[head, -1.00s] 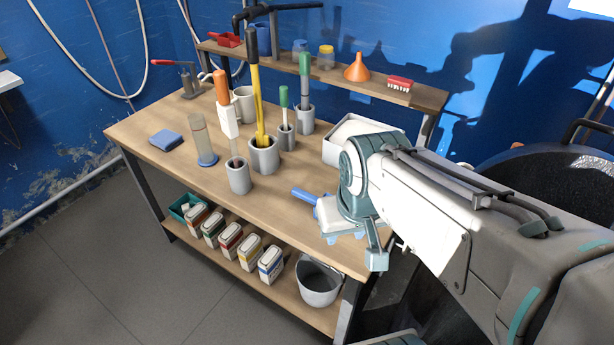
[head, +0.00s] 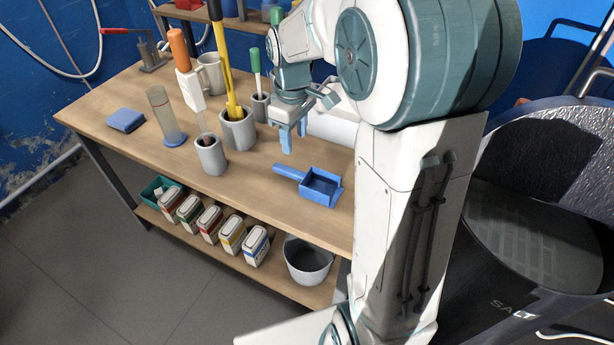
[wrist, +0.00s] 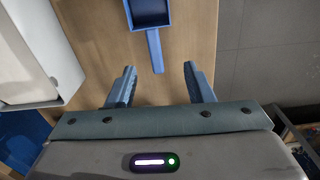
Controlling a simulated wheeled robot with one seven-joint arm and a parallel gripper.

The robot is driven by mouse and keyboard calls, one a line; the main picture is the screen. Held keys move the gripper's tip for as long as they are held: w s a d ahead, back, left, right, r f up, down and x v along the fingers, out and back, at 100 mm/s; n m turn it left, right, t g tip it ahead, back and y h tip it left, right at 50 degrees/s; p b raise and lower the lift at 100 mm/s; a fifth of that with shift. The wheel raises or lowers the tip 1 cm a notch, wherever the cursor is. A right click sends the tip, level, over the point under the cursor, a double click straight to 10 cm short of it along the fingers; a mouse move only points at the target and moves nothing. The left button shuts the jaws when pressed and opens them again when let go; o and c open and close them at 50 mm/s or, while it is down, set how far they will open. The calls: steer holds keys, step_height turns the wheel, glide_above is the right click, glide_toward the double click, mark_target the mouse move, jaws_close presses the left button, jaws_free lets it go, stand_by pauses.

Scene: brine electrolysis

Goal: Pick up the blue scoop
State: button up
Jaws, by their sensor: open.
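The blue scoop (head: 318,187) lies on the wooden workbench (head: 250,200) near its front right part, its handle pointing left toward the back. In the wrist view the scoop (wrist: 152,30) lies at the top, with its handle reaching down toward the gap between my fingers. My gripper (head: 293,137) is open and empty, above the bench and a little behind the scoop's handle. In the wrist view my gripper (wrist: 158,85) shows two blue fingers spread apart, with the handle end between and beyond them, not gripped.
Grey cups (head: 211,155) holding tools stand to the left of my gripper. A white box (wrist: 28,60) is close at the left in the wrist view. A dark drum (head: 530,220) stands right of the bench. Several cartons and a bucket (head: 308,262) are on the lower shelf.

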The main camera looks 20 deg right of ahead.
steer(key=w+f, duration=0.1)
steer(key=f, duration=0.1)
glide_above(296, 172)
steer(key=shift+n, duration=0.3)
steer(key=f, duration=0.7)
steer(key=shift+s+a+f, duration=0.2)
steer(key=shift+w+d+f, duration=0.1)
steer(key=shift+f, duration=1.35)
steer(key=shift+w+d+f, duration=0.1)
steer(key=shift+f, duration=1.3)
jaws_close()
